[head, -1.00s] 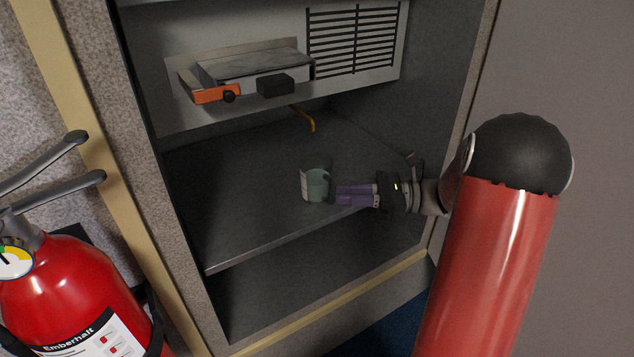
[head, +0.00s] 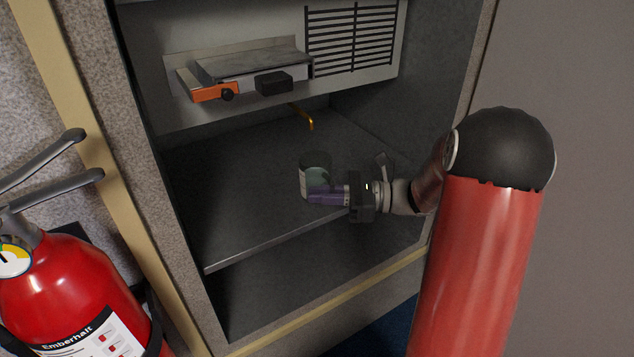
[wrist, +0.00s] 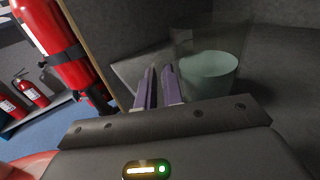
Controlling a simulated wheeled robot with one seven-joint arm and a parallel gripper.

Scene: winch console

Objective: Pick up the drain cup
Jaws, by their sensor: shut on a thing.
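The drain cup (head: 313,165) is a clear cup with a pale green lower part, upright over the shelf inside the cabinet. In the wrist view the cup (wrist: 208,72) is just right of my fingers. My gripper (head: 318,194) comes in from the right, with its purple fingers at the cup's near side. In the wrist view my gripper (wrist: 160,75) has its fingers close together, with a narrow gap, shut on the cup's wall at its edge. The exact contact is hard to see. I cannot tell whether the cup's base touches the shelf.
A brass drain pipe (head: 304,117) hangs behind the cup. Above is a panel with a vent grille (head: 350,40), an orange-ended tray (head: 214,93) and a black block (head: 273,83). The shelf (head: 230,215) is clear left of the cup. A fire extinguisher (head: 70,290) stands outside at left.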

